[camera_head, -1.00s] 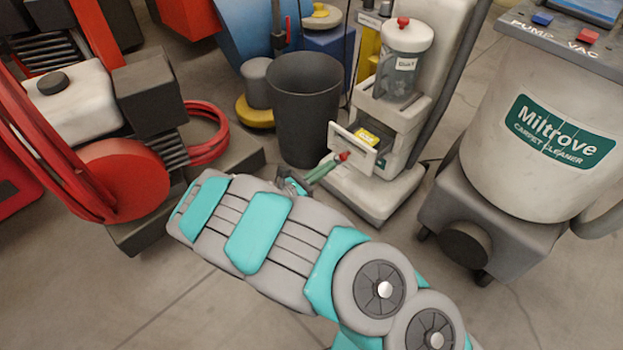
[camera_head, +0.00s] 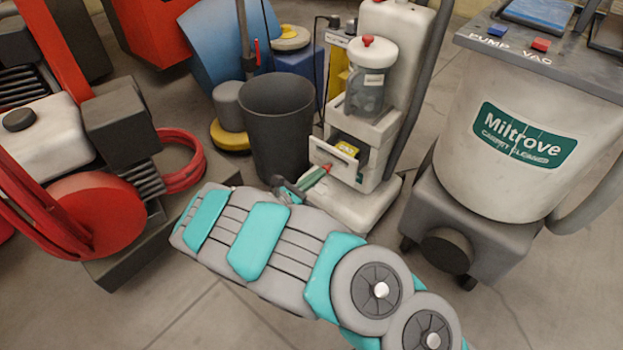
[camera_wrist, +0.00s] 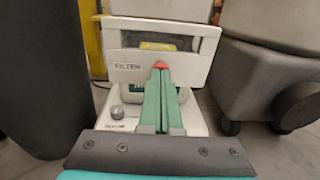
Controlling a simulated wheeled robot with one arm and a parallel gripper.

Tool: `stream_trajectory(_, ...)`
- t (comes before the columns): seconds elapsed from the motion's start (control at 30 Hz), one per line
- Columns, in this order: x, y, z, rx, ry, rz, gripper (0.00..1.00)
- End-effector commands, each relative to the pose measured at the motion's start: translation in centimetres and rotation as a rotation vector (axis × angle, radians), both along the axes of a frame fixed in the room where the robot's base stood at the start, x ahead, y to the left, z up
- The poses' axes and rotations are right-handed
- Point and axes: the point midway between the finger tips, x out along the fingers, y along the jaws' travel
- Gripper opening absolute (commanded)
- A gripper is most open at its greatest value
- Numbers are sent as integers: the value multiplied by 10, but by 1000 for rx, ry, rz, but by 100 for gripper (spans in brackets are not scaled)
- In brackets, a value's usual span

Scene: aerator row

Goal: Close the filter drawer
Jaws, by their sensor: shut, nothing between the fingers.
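The filter drawer (camera_head: 325,152) is a white panel low on the front of the grey-white upright machine (camera_head: 392,30). It stands out from the body, with a dark gap and a yellow-labelled part visible behind it. In the wrist view the white drawer front (camera_wrist: 196,70) carries a FILTER label and a wide slot showing yellow and dark inside. My gripper also shows in the head view (camera_head: 327,168).
A dark bin (camera_head: 277,130) stands close left of the machine. A large Miltrove carpet cleaner (camera_head: 510,130) stands to the right. A red hose reel machine (camera_head: 85,205) is at the left. Bare floor lies in front.

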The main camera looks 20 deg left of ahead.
Motion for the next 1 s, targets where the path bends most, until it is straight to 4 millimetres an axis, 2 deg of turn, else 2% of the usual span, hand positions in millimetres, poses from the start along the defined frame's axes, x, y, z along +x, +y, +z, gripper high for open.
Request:
stream_trajectory(0.53, 65, -28, -2, 0, 2, -1, 0)
stream_trajectory(0.7, 74, -31, -1, 1, 3, 1, 0)
stream_trajectory(1.0, 76, -31, 0, 0, 2, 3, 0)
